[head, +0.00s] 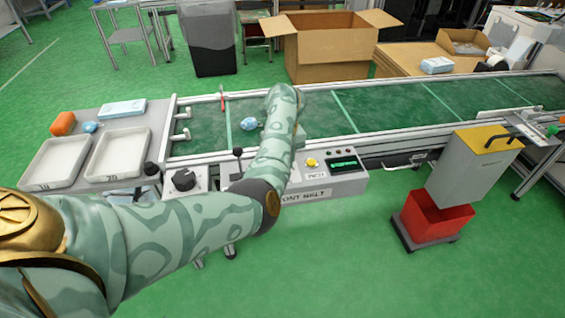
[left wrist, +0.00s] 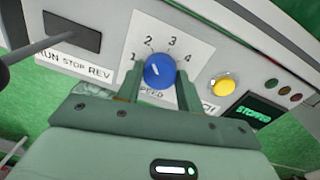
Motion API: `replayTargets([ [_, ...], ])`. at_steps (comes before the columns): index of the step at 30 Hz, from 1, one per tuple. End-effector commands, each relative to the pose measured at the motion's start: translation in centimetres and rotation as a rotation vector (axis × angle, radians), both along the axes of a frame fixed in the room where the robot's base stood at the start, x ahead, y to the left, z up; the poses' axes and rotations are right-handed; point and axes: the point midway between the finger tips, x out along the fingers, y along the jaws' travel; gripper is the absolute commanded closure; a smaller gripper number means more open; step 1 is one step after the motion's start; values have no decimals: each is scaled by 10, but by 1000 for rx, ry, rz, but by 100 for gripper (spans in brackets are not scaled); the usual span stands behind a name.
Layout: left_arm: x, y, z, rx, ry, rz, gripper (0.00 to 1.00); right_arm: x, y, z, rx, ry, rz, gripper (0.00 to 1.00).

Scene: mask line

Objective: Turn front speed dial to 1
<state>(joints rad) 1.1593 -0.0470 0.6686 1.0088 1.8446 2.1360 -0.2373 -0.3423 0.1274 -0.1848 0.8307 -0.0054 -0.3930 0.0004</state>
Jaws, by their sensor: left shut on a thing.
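The front speed dial (left wrist: 159,71) is a round blue knob on a white plate marked 1 to 4 in the left wrist view. A short white mark on its face leans up and left, towards the 1–2 side; the exact setting is hard to tell. My left gripper (left wrist: 157,88) is shut on the knob, one finger on each side. In the head view my left arm (head: 215,205) reaches over the front belt panel (head: 335,184) and hides the knob and the gripper. My right gripper is in neither view.
A run/stop/reverse lever (left wrist: 40,45) lies left of the dial. A yellow button (left wrist: 222,86) and a display (left wrist: 254,115) seeming to read STOPPED lie right. A black knob (head: 184,180) is left of my arm. The green belt (head: 400,108) runs behind.

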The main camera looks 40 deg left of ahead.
Motion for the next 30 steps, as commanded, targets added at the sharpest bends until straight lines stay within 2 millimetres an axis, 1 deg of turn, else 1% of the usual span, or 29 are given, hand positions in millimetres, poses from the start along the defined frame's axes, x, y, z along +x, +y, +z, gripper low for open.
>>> replayTargets([
  [3, 1, -1, -2, -1, 1, 109, 86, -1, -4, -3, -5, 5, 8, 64],
  [8, 1, 0, -2, -1, 1, 262, 86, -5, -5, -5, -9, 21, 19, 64],
  [15, 1, 0, -2, 0, 1, 483, 86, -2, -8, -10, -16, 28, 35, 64],
  [18, 1, 0, -3, 0, 1, 564, 86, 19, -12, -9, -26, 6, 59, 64],
  [24, 1, 1, -2, 0, 1, 695, 86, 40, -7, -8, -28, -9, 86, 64],
  [30, 1, 1, -1, 1, 0, 780, 86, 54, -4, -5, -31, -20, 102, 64],
])
